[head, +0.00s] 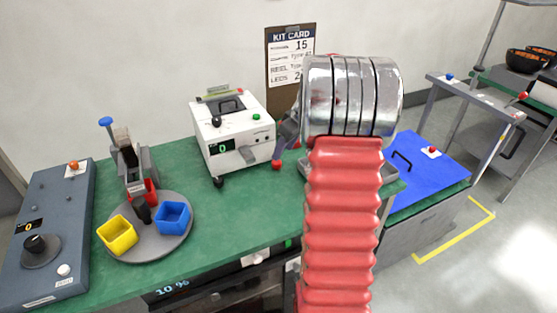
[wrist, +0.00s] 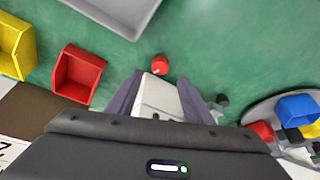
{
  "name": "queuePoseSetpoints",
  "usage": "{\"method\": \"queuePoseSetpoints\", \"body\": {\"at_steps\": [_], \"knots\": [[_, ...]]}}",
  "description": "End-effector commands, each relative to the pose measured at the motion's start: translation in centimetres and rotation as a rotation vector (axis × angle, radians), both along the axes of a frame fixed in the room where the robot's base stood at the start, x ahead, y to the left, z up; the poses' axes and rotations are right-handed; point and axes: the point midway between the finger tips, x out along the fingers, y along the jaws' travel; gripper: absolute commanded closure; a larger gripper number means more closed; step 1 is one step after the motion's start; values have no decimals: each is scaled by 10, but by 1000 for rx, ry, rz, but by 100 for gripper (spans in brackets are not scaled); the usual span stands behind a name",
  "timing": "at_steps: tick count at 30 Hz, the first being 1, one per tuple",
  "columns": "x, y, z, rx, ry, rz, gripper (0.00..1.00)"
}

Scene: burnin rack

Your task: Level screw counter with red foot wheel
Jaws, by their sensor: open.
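The screw counter (head: 235,140) is a white box with a green 0 display, a black handle and a green button, standing on the green bench. A yellow-green strip (head: 218,91) shows at its top rear edge. The red foot wheel (head: 276,165) is at its lower right corner, and a black foot (head: 218,181) is at its front left. My gripper (head: 285,143) is beside the counter's right side, mostly hidden by my arm. In the wrist view its open fingers (wrist: 160,82) point at the red wheel (wrist: 160,65), with a white part of the counter between them. Contact is unclear.
A round turntable (head: 180,250) with yellow and blue bins stands left of the counter. A blue-grey control box (head: 62,215) is at the far left. In the wrist view, a red bin (wrist: 80,73), a yellow bin (wrist: 14,45) and a grey tray (wrist: 128,14) lie nearby.

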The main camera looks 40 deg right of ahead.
Motion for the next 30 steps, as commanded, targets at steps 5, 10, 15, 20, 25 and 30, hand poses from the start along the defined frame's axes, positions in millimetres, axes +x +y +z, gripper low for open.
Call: {"method": "queuePoseSetpoints", "body": {"at_steps": [5, 10, 15, 20, 25, 30], "knots": [[10, 2, -27, 2, 2, 0, 54], [19, 3, -49, 1, 2, 0, 54], [24, 4, -61, 0, 0, -1, 54], [25, 4, -63, -1, 0, -1, 54], [25, 4, -63, -1, 0, -1, 54], [25, 4, -63, -1, 0, -1, 66]]}}
